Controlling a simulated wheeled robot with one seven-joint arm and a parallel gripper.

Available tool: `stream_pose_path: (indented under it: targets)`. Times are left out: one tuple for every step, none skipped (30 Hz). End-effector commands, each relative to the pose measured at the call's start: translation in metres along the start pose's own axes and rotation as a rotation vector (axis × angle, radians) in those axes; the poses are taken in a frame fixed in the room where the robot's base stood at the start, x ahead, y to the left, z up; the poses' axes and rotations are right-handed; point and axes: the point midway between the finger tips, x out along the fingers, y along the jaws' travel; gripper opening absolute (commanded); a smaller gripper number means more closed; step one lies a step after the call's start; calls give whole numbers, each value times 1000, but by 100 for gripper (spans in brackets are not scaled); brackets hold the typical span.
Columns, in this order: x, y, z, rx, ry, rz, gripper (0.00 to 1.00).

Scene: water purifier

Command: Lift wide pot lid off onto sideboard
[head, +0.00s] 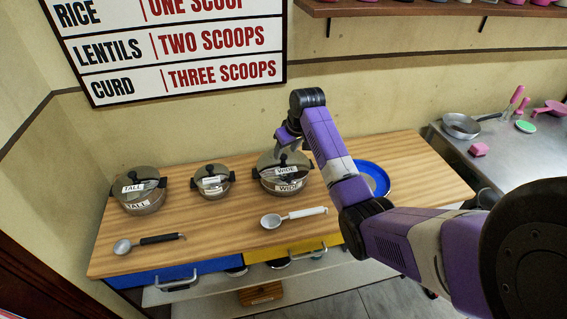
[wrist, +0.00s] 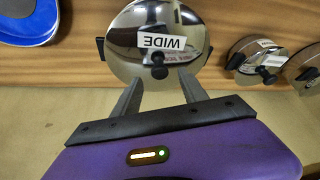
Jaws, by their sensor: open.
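The wide pot (head: 284,185) stands on the wooden sideboard (head: 212,247) with its shiny lid (head: 268,162) on top. Both lid and pot carry a "WIDE" label. In the wrist view the lid (wrist: 155,40) fills the upper middle, with its dark knob (wrist: 159,72) facing my gripper. My gripper (wrist: 160,85) is open, its two fingers on either side of the knob's line. The wrist view does not show clearly whether they touch the lid. In the head view my gripper (head: 286,140) is above the lid's back side and partly covers it.
A tall pot (head: 140,201) and a smaller lidded pot (head: 213,190) stand to the left. A blue plate (head: 373,176) lies to the right. A black-handled ladle (head: 148,242) and a white-handled ladle (head: 293,217) lie in front. Bare wood lies between them.

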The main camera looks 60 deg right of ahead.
Motion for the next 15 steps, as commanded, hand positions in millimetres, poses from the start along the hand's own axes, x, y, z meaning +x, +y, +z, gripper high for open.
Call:
stream_pose_path:
  targets:
    - [6, 0, 2, 1, -4, -1, 51]
    - [11, 0, 2, 0, -4, -1, 51]
    - [16, 0, 2, 0, -3, 0, 51]
    - [20, 0, 1, 0, -2, 0, 51]
    - [22, 0, 1, 0, -1, 0, 51]
    - [26, 0, 1, 1, -2, 0, 51]
    - [27, 0, 1, 0, -1, 1, 51]
    - [29, 0, 1, 0, 1, 1, 51]
    - [30, 0, 1, 0, 1, 1, 51]
    - [30, 0, 1, 0, 1, 1, 51]
    - [30, 0, 1, 0, 1, 1, 51]
    - [31, 0, 1, 0, 1, 1, 51]
    - [30, 0, 1, 0, 1, 1, 51]
    - [30, 0, 1, 0, 1, 1, 51]
    - [30, 0, 1, 0, 1, 1, 51]
